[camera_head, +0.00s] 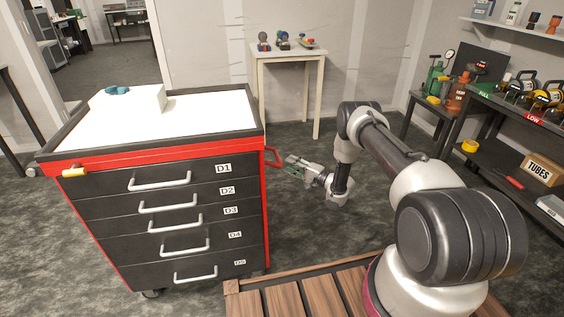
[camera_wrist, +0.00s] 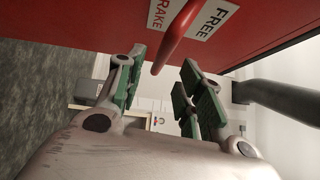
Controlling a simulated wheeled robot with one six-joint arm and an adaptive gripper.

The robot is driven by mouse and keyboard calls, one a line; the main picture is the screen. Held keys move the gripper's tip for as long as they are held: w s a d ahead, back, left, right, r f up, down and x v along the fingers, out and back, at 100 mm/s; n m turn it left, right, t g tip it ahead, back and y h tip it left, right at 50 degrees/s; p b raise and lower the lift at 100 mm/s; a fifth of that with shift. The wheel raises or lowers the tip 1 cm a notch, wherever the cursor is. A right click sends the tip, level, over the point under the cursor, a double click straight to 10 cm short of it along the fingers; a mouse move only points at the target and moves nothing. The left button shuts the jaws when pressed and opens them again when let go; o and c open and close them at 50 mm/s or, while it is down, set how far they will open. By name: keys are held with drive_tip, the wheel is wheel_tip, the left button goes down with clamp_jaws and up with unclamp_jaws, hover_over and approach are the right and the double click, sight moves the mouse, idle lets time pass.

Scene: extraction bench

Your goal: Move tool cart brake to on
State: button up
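The tool cart (camera_head: 262,205) is red with dark drawers and stands left of my arm. In the head view a small red lever (camera_head: 273,157) sticks out from its right side, close to my gripper (camera_head: 294,162). In the wrist view the red brake lever (camera_wrist: 178,38) crosses a white label (camera_wrist: 205,18) reading "FREE" and, partly covered, "BRAKE". My gripper (camera_wrist: 163,57) is open. Its green-padded fingers are on either side of the lever's end in the picture, with gaps on both sides. Whether they touch the lever's depth is unclear.
The cart top (camera_head: 205,112) holds a white block (camera_head: 145,99) with a teal item. A small white table (camera_head: 290,55) stands behind. A dark shelf unit (camera_head: 490,155) is at the right. A wooden slatted platform (camera_head: 300,300) is in front. Carpet is clear between cart and shelves.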

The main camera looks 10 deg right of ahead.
drive_tip(key=v, duration=0.4)
drive_tip(key=shift+s+d+f, duration=0.1)
drive_tip(key=shift+s+d, duration=0.1)
